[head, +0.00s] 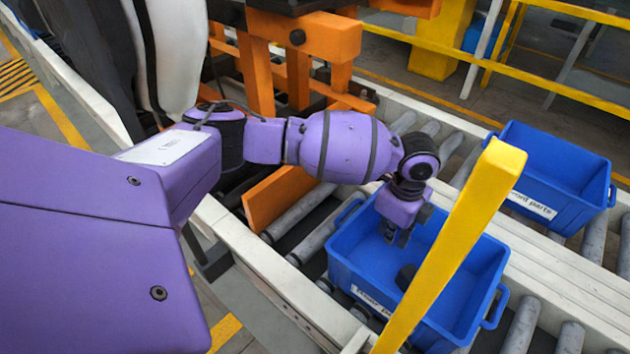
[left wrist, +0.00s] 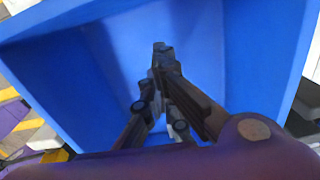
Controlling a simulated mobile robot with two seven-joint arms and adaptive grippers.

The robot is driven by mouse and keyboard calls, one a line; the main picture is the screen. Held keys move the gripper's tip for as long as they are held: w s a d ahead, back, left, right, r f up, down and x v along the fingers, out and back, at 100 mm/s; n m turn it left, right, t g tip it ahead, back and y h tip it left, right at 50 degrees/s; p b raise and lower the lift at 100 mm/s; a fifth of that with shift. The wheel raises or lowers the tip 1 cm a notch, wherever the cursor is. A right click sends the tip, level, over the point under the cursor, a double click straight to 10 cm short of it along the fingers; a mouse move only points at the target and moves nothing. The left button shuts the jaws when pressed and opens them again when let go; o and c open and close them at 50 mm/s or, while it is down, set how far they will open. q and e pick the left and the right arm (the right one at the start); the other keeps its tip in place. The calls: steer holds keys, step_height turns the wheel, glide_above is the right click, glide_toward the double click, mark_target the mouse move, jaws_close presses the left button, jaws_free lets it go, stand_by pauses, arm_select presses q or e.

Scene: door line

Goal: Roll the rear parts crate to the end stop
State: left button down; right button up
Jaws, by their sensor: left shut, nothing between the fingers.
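A blue open crate (head: 345,262) stands on the grey rollers in the middle of the head view. Its white label is partly hidden by a yellow post, so I cannot read it fully. A second blue crate (head: 560,160), labelled as front parts, stands farther right. My left gripper (head: 400,240) points down inside the nearer crate and is shut with nothing in it. In the left wrist view its fingertips (left wrist: 161,48) meet in front of the blue crate walls (left wrist: 60,85). An orange plate (head: 278,198) stands across the rollers left of the nearer crate. My right gripper is out of view.
The yellow post (head: 455,245) slants in front of the nearer crate. Orange framework (head: 300,60) stands behind my left arm. Pale rails (head: 270,285) border the rollers. A small dark thing (head: 405,277) shows inside the nearer crate. Bare rollers (head: 522,325) lie right of it.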

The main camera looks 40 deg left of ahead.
mark_target(370, 253)
arm_select(q)
step_height(370, 253, down, 6)
steer(key=shift+s+f+b, duration=0.1)
steer(key=shift+b, duration=0.2)
steer(key=a, duration=0.3)
steer(key=shift+w+f, duration=0.15)
steer(key=shift+w, duration=0.05)
steer(key=shift+a, duration=0.5)
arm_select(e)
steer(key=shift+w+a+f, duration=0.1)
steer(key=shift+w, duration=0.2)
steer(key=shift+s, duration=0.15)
